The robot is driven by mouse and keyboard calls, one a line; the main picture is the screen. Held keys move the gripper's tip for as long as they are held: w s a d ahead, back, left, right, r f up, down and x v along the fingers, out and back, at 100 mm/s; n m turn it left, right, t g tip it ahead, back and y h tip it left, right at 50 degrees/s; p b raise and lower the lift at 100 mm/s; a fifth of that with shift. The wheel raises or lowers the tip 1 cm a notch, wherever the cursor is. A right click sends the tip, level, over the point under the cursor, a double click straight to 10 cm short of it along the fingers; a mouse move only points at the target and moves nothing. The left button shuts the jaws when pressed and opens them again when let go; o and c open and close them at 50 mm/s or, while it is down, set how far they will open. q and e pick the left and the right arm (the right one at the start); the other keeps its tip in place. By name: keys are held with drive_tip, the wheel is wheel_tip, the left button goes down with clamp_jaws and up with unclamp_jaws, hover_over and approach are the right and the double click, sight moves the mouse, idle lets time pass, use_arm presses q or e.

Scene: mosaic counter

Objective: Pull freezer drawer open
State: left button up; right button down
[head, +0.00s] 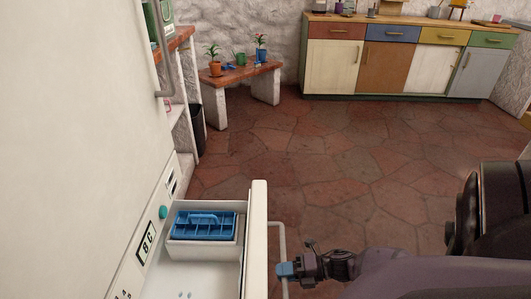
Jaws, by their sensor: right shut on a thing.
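The white freezer drawer (258,235) stands pulled out from the white freezer (75,120) at the lower left. Its pale bar handle (281,240) runs along the front of the drawer. My right gripper (287,269) is shut on the handle, with its blue fingertips around the bar. Inside the drawer is a white bin (205,251) holding a blue tray (204,225). The near end of the drawer is cut off by the picture's lower edge. My left gripper is not in view.
A low bench (240,75) with potted plants stands against the back wall. A counter with coloured drawers (393,33) stands at the back right. A dark bin (196,129) stands beyond the freezer. The stone floor (340,150) between is clear.

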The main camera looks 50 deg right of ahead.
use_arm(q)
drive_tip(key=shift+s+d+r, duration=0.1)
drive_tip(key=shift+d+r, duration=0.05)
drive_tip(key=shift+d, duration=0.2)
use_arm(e)
drive_tip(key=shift+f+v, duration=0.15)
drive_tip(key=shift+v, duration=0.6)
drive_tip(key=shift+f+v, duration=0.15)
drive_tip(key=shift+v, duration=0.6)
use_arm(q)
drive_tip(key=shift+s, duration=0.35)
use_arm(e)
drive_tip(key=c, duration=1.1)
unclamp_jaws()
drive_tip(key=shift+o, duration=0.2)
use_arm(q)
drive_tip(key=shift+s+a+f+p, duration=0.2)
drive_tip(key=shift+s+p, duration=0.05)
drive_tip(key=shift+p, duration=0.3)
use_arm(e)
drive_tip(key=v, duration=1.1)
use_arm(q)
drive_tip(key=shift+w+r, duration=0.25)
